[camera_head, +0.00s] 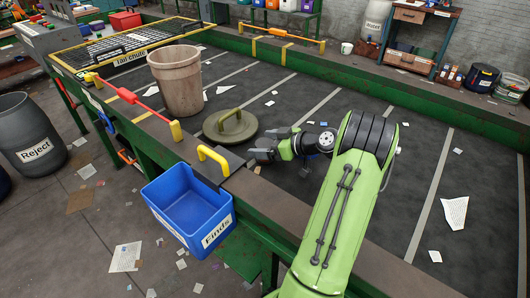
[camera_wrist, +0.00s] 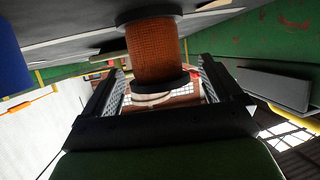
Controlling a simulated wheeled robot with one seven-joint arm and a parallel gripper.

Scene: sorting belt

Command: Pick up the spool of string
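The spool of string (camera_wrist: 153,50) has brown-orange windings and dark end flanges. In the wrist view it stands at the top centre, in front of and between the two fingers of my gripper (camera_wrist: 163,75). The fingers are apart, and I see a gap at least on the right side of the spool. I cannot make out the spool in the head view. There my gripper (camera_head: 262,150) is low over the belt's near edge, right of the yellow handle (camera_head: 213,157).
A blue Finds bin (camera_head: 190,232) hangs on the belt's near side. A round olive lid (camera_head: 230,124) and a brown bucket (camera_head: 177,80) stand on the belt, left of my gripper. Paper scraps lie about. A dark Reject barrel (camera_head: 30,135) is at the left.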

